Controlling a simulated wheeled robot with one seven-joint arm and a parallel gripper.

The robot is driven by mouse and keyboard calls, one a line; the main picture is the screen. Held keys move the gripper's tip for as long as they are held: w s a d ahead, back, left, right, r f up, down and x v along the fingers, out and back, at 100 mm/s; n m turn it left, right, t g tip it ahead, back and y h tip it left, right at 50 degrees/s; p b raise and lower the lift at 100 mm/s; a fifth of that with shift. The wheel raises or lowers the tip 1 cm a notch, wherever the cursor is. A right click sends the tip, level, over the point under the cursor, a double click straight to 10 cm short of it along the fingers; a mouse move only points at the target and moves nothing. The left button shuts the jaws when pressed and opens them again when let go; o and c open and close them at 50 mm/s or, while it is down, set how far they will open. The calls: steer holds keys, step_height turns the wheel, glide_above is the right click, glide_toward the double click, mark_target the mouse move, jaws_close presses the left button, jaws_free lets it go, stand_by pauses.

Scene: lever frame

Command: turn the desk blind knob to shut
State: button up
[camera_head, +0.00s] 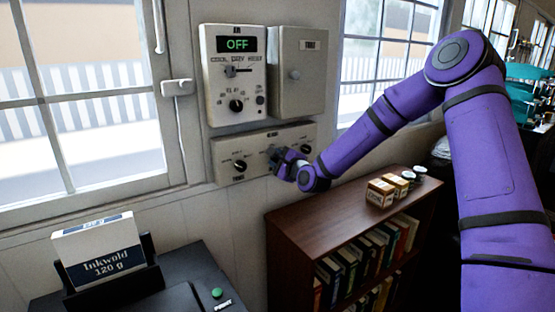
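A beige wall panel (223,151) carries a row of black knobs with small labels that I cannot read. Its left knob (239,166) and right knob (306,149) show plainly. The middle of the panel is partly hidden behind my gripper (273,157). I cannot tell which knob is the desk blind knob. My gripper is at the middle of the panel, between the left and right knobs. Its fingertips are small and dark here, so I cannot tell whether they touch or grip anything.
A bookshelf (290,219) with small boxes on top stands below my arm. A printer (180,299) with a paper pack (98,251) is at lower left. Windows flank the panels.

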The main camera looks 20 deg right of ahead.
steer(key=o, duration=0.9)
steer(key=v, duration=1)
steer(key=shift+s+d, duration=0.15)
steer(key=shift+s, duration=0.25)
